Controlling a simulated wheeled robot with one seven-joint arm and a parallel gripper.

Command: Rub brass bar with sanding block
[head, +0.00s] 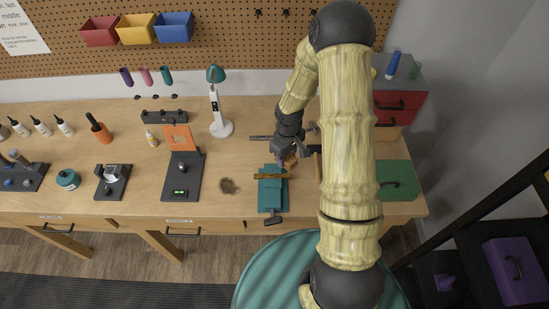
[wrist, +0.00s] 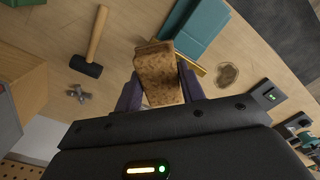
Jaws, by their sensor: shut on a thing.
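The brass bar (head: 267,176) lies across the top of a teal vise (head: 271,196) near the front of the bench. My gripper (head: 285,161) is just above and behind the vise, at the bar's right end. It is shut on a brown, speckled sanding block (wrist: 160,78), held between the two fingers in the wrist view. Part of the brass bar (wrist: 198,69) shows beside the block there, next to the teal vise (wrist: 203,27). Whether block and bar touch cannot be told, since the block hides part of the bar.
A brown round patch (head: 229,186) lies left of the vise. A hammer (wrist: 94,41) and small metal pieces (wrist: 78,93) lie on the bench.

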